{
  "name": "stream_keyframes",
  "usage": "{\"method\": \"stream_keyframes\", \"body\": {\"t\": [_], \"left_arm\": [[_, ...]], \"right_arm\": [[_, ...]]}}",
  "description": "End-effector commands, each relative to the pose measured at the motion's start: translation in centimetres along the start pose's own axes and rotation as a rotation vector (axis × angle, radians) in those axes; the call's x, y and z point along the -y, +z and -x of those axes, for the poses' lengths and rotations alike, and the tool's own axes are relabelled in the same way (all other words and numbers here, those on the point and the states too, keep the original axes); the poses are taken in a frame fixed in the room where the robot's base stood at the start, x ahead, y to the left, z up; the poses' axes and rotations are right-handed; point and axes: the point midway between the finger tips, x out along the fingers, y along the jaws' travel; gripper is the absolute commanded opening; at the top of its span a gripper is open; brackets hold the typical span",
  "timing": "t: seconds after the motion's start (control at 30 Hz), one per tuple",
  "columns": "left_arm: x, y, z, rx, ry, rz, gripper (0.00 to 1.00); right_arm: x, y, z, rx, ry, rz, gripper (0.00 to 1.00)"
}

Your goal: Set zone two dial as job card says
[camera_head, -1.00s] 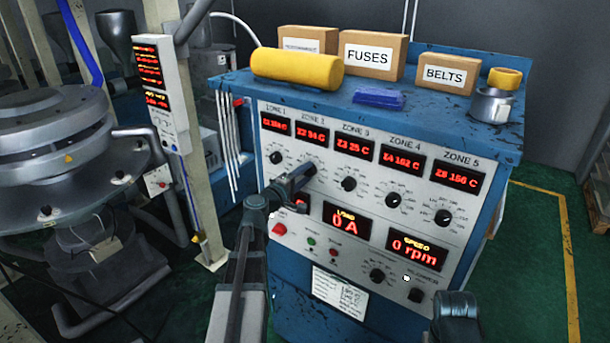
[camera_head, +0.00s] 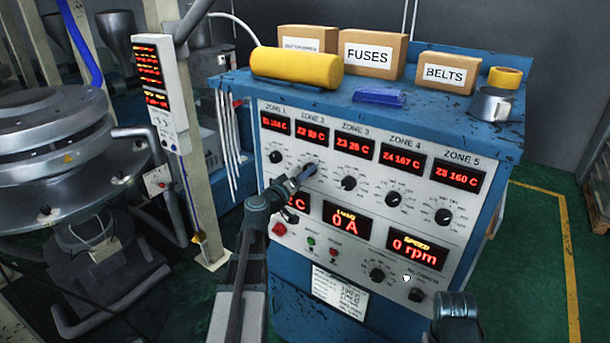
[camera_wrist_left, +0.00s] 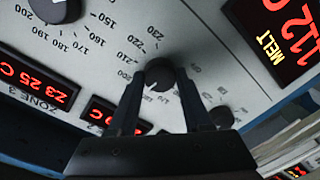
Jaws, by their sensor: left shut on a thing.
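The zone two dial (camera_head: 310,170) is a black knob on the white panel of the blue control cabinet, below the red zone two display (camera_head: 311,133). My left gripper (camera_head: 302,178) reaches it from lower left. In the left wrist view the dial (camera_wrist_left: 160,76) sits between the two dark fingers, which are shut on it; its white pointer mark shows. Printed numbers such as 200, 210, 220 and 230 ring part of the dial. A white printed card (camera_head: 340,291) is on the cabinet's lower front, too small to read.
Other dials sit close by, such as zone three (camera_head: 348,183) and zone one (camera_head: 276,157). A red button (camera_head: 279,229) lies below my left gripper. Boxes, a yellow roll (camera_head: 297,68) and a metal pot (camera_head: 492,104) stand on top. Green floor is clear at right.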

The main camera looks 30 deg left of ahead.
Motion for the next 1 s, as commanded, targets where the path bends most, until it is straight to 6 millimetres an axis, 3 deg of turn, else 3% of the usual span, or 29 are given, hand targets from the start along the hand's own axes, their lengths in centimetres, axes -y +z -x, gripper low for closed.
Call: {"method": "stream_keyframes", "body": {"t": [0.63, 0.67, 0.7, 0.83, 1.0], "left_arm": [[-0.04, 0.25, 0.12, 0.004, 0.001, -0.053, 0.00], [-0.04, 0.25, 0.12, 0.004, 0.001, -0.053, 0.51], [-0.04, 0.24, 0.12, 0.003, 0.001, -0.052, 0.58], [-0.02, 0.18, 0.09, 0.002, 0.001, -0.050, 0.79], [-0.01, 0.11, 0.05, 0.000, 0.001, -0.049, 0.79]], "right_arm": [[0.01, -0.01, -0.11, 0.000, 0.000, 0.000, 0.50], [0.01, -0.01, -0.11, 0.000, 0.000, 0.000, 0.50], [0.01, -0.01, -0.11, 0.000, 0.000, 0.000, 0.50], [0.01, -0.01, -0.09, 0.000, 0.000, 0.000, 0.50], [0.01, 0.00, -0.07, 0.000, 0.000, 0.000, 0.50]]}}
